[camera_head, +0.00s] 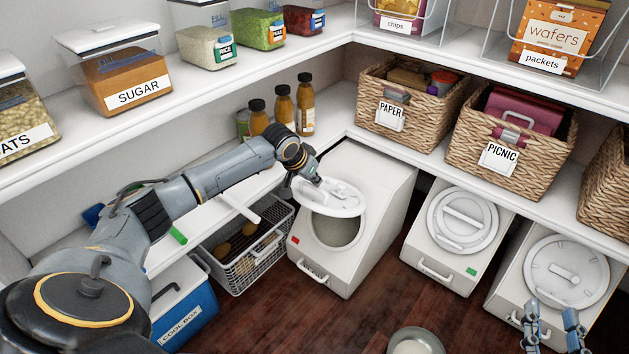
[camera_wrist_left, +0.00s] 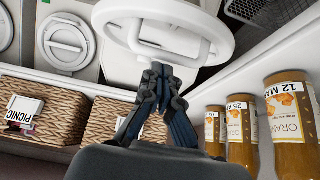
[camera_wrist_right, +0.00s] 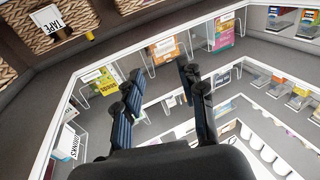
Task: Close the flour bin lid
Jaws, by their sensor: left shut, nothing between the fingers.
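The open bin (camera_head: 375,185) is white, with a red mark on its front; no flour label is readable. Its round white lid (camera_head: 346,205) is tilted up at the back of the opening (camera_head: 336,232), whose front part shows pale contents. My left gripper (camera_head: 318,181) is at the lid's upper left side. In the left wrist view its closed, empty fingers (camera_wrist_left: 160,76) overlap the lid's rim (camera_wrist_left: 112,42) near the handle bar; I cannot tell whether they touch. My right gripper (camera_head: 551,314) is open and empty at the lower right, away from the bin; its fingers also show in the right wrist view (camera_wrist_right: 160,82).
Two closed white bins (camera_head: 462,222) (camera_head: 566,271) stand to the right. A wire basket (camera_head: 240,262) and a blue cool box (camera_head: 184,305) are on the left. Juice bottles (camera_head: 283,107) and wicker baskets (camera_head: 414,110) stand on the shelf above. A round pale object (camera_head: 416,340) is on the floor.

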